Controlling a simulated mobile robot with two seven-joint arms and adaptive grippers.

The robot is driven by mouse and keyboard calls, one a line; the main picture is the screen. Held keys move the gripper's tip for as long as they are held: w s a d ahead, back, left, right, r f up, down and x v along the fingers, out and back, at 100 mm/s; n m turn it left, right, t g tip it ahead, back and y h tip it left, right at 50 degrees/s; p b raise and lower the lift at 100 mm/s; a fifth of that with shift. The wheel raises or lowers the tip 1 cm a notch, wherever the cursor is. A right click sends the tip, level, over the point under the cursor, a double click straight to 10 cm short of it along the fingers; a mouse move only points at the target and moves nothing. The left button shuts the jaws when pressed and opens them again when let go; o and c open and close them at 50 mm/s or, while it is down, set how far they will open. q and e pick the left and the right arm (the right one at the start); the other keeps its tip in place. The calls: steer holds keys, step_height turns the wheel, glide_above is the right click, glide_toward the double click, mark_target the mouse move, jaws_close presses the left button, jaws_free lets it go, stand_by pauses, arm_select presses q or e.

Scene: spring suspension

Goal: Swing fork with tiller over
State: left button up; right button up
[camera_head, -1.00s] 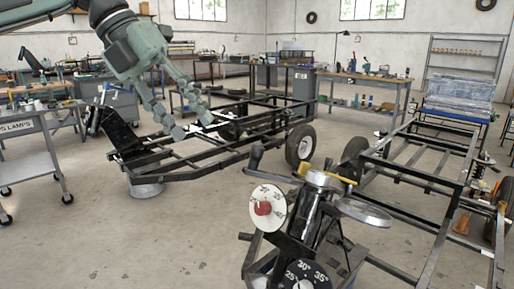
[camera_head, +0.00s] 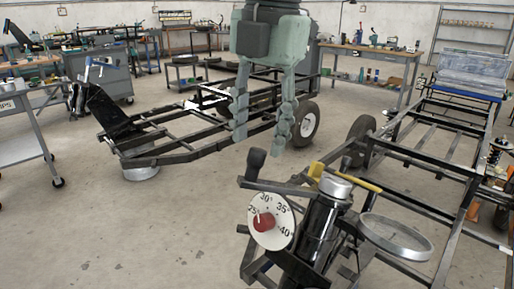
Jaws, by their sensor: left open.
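The steering head (camera_head: 322,228) is a dark upright tube with a silver cap on top, in the front middle of the head view. A tiller bar with a black grip (camera_head: 255,162) reaches from it to the upper left. A white dial (camera_head: 271,221) with a red knob and angle numbers faces me on its left side. My left gripper (camera_head: 261,144) hangs pointing down from the top, its two fingers spread. In the picture the fingertips are just above the tiller grip; no contact shows. My right gripper is not in view.
A round chrome lamp ring (camera_head: 397,237) sticks out right of the steering head. A black frame (camera_head: 440,140) extends behind it, and a wheeled trailer frame (camera_head: 190,135) stands at left. A grey cart (camera_head: 25,140) is at far left. Floor at front left is clear.

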mark_target(257, 149)
arm_select(q)
steer(key=shift+w+a+f, duration=0.1)
steer(key=shift+f, duration=0.9)
steer(key=shift+w+a+f, duration=0.1)
steer(key=shift+f, duration=0.9)
jaws_close()
